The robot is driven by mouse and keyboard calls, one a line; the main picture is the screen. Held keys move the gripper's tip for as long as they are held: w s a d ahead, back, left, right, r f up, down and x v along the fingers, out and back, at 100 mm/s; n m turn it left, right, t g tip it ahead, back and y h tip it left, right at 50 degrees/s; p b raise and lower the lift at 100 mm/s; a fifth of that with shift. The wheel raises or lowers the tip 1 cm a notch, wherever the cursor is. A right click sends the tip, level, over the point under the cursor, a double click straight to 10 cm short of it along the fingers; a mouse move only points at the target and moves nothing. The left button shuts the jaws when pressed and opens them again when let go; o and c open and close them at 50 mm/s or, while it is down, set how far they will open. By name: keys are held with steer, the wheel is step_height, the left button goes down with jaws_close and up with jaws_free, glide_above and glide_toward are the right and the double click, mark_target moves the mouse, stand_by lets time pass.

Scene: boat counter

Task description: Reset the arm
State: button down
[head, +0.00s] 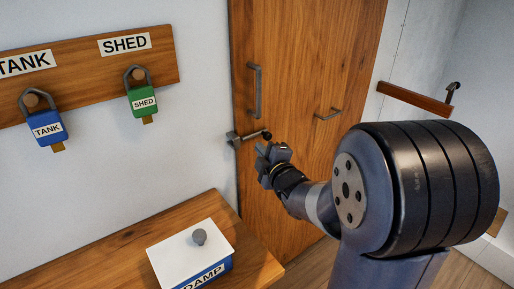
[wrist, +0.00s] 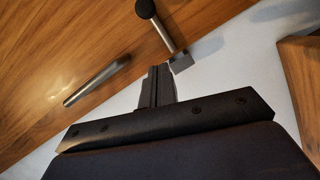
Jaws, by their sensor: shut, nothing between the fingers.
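My arm reaches in from the right in the head view. My gripper (head: 263,158) is at its far end, in front of the wooden door (head: 300,60) and near the metal latch (head: 248,136) with a dark knob at the door's left edge. In the wrist view my gripper (wrist: 159,72) is shut and empty, its fingers together. The latch (wrist: 162,28) shows just beyond the fingertips; I cannot tell whether they touch it.
A blue TANK padlock (head: 45,122) and a green SHED padlock (head: 143,98) hang on a wall board (head: 80,50). A white-lidded DAMP box (head: 180,250) stands on the wooden counter (head: 100,250). Door handles (head: 255,90) and a wall rail (head: 410,98) are nearby.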

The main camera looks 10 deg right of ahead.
steer(key=shift+s+d+r, duration=0.1)
steer(key=shift+s+d, duration=0.15)
steer(key=shift+s, duration=0.95)
steer(key=shift+s+d+r, duration=0.1)
steer(key=shift+s+d, duration=0.1)
steer(key=shift+s, duration=1)
steer(key=shift+w, duration=0.1)
